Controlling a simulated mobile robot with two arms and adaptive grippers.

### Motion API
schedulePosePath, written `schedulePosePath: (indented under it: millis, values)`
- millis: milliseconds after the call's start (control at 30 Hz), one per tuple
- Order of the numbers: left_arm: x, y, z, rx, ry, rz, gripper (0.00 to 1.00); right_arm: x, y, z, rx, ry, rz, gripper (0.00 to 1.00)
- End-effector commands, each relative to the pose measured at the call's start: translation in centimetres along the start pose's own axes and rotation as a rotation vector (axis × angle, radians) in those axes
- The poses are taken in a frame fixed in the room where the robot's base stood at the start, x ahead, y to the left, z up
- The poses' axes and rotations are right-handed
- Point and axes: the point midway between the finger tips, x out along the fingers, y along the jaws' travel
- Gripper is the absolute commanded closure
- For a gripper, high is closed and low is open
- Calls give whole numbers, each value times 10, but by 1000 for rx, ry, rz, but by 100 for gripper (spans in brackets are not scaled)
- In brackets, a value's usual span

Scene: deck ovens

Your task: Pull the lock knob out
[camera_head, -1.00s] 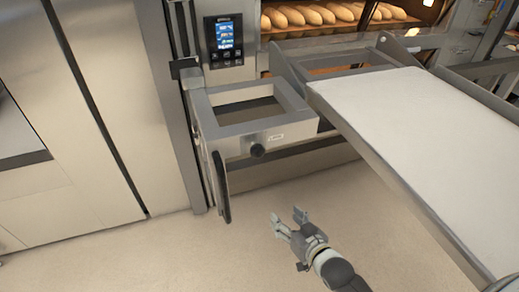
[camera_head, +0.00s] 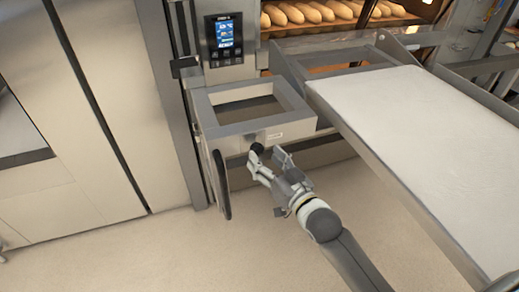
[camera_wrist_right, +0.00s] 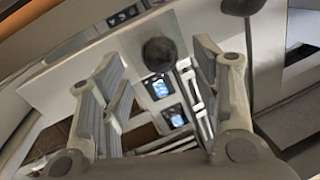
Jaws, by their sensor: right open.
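The lock knob (camera_head: 257,149) is a small round black knob on the front face of a grey metal frame (camera_head: 230,131), beside a small white label. My right gripper (camera_head: 266,157) is open just in front of the knob, with one finger close to the knob's lower side. In the right wrist view the knob (camera_wrist_right: 160,54) shows beyond the open fingers (camera_wrist_right: 160,75), between their tips in the picture. I cannot tell whether a finger touches it. The knob's stem is hidden. My left gripper is not in view.
A long white loading surface (camera_head: 420,110) slopes along the right. A dark vertical handle (camera_head: 221,185) hangs left of the knob. An oven control panel (camera_head: 225,38) and loaves (camera_head: 310,14) are behind. The floor (camera_head: 130,255) at the lower left is clear.

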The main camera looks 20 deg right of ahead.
Motion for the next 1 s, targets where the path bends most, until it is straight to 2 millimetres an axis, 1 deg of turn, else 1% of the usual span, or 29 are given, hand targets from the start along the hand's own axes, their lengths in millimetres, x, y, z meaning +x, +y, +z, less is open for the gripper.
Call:
schedulePosePath:
  millis: [33, 100, 300, 433, 667, 767, 1000]
  values:
    - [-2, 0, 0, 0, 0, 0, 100, 8, -1, -2, 0, 2, -1, 43]
    - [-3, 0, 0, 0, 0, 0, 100, 17, 0, -2, 0, 2, 0, 43]
    - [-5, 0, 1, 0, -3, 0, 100, 34, -1, -1, 0, 1, -1, 43]
    - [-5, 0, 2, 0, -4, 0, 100, 38, 0, 0, 0, 0, 0, 43]
    - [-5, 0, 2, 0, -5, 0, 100, 38, 0, 0, -1, 0, 0, 43]
    - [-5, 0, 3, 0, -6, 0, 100, 38, 0, 0, -1, 0, 0, 53]
    - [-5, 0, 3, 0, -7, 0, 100, 38, 0, 0, -1, 0, 0, 84]
